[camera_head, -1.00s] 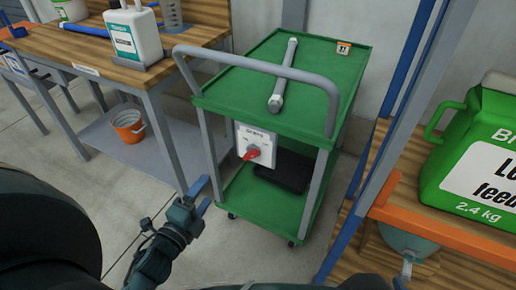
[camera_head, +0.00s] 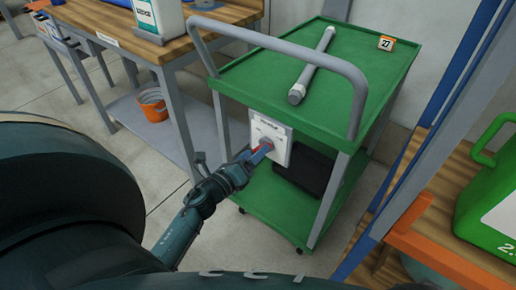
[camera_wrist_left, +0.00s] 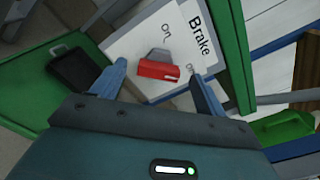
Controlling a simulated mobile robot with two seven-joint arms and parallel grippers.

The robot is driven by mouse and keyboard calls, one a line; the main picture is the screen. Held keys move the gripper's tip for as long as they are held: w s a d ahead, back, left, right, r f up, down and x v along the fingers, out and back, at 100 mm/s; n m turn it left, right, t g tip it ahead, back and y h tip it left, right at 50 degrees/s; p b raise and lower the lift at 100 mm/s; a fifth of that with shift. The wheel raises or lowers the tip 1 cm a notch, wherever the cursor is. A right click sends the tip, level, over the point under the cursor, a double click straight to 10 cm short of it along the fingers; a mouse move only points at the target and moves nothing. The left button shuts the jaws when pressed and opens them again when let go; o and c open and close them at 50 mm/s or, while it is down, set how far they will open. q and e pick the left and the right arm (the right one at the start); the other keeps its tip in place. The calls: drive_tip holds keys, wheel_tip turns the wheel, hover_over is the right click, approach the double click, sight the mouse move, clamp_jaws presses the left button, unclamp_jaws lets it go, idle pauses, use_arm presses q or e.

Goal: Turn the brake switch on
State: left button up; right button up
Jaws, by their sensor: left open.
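The brake switch is a red knob (camera_wrist_left: 158,69) on a white plate (camera_head: 270,127) labelled "Brake", fixed to the end of a green cart (camera_head: 232,85). My left gripper (camera_head: 262,151) is at the plate in the head view and partly hides the knob. In the left wrist view, the open blue fingers (camera_wrist_left: 158,75) stand on either side of the red knob. I cannot tell whether they touch it. The knob lies roughly along the line between the fingertips. Two position marks show on the plate, one above the knob and one to its right. My right gripper is not in view.
A black box (camera_head: 303,170) sits on the lower shelf. A wooden bench is left, and a shelf with a green jug (camera_head: 490,190) right.

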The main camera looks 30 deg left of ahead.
use_arm(q)
drive_tip(key=shift+w+d, duration=0.1)
drive_tip(key=shift+w, duration=1.3)
drive_tip(key=shift+c, duration=0.2)
drive_tip(key=c, duration=0.9)
